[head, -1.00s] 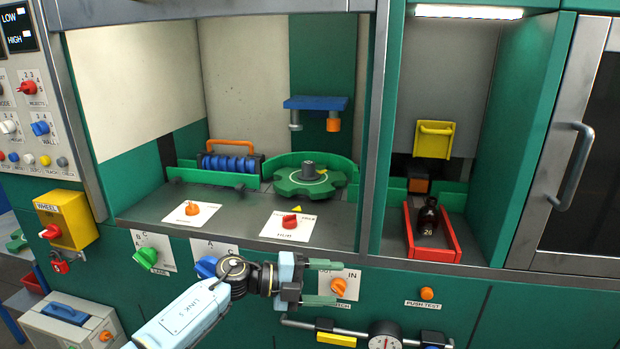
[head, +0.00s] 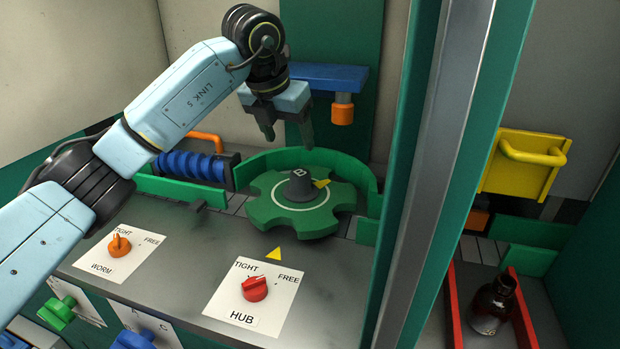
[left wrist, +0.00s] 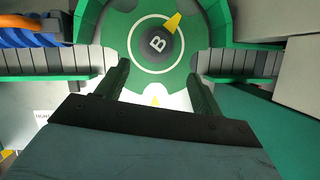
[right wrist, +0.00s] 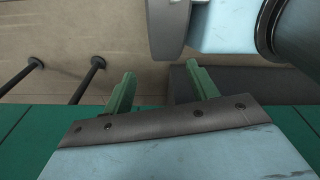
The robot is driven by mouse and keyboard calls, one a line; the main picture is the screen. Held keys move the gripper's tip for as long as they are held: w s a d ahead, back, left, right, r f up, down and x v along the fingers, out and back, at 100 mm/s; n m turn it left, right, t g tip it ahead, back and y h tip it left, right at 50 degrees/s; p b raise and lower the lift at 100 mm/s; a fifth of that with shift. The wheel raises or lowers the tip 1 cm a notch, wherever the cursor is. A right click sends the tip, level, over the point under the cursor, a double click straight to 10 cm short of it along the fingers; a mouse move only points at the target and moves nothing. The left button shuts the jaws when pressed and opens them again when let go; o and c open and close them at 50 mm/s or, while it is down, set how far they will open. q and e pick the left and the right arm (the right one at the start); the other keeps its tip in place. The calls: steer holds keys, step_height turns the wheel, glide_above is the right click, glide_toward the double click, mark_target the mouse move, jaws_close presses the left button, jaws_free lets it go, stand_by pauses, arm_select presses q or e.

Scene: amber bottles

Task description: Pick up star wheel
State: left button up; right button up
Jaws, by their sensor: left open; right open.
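The star wheel (head: 268,208) is a green notched disc lying flat on the machine deck, inside a curved green guide. A grey hub (head: 301,186) marked B rises from its middle, with a yellow pointer beside it. My left gripper (head: 289,138) points down above the wheel, its fingers apart and empty, not touching the hub. In the left wrist view the wheel (left wrist: 118,38) and the lettered hub (left wrist: 158,42) lie beyond the open fingers. My right gripper (right wrist: 159,72) is open and empty in the right wrist view, away from the wheel.
A red HUB knob (head: 255,289) and an orange WORM knob (head: 119,244) sit on the front deck. A blue worm (head: 190,165) is left of the wheel; a blue bracket (head: 328,76) hangs behind it. A post (head: 430,180) separates the right bay, with an amber bottle (head: 492,304).

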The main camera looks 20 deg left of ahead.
mark_target(301, 172)
arm_select(q)
steer(key=x, duration=0.7)
steer(key=shift+a+f, duration=0.1)
steer(key=shift+f, duration=0.05)
steer(key=shift+w+f, duration=0.25)
steer(key=shift+f, duration=0.2)
steer(key=x, duration=0.4)
steer(key=shift+w+f, duration=0.2)
steer(key=shift+w, duration=0.2)
arm_select(e)
steer(key=shift+s+d+r, duration=0.1)
steer(key=shift+s, duration=0.55)
steer(key=shift+s+d+r, duration=0.1)
steer(key=shift+s, duration=0.5)
arm_select(q)
steer(key=shift+c, duration=1)
steer(key=c, duration=1)
steer(key=shift+r, duration=0.2)
steer(key=shift+c, duration=0.3)
arm_select(e)
steer(key=shift+s, duration=0.15)
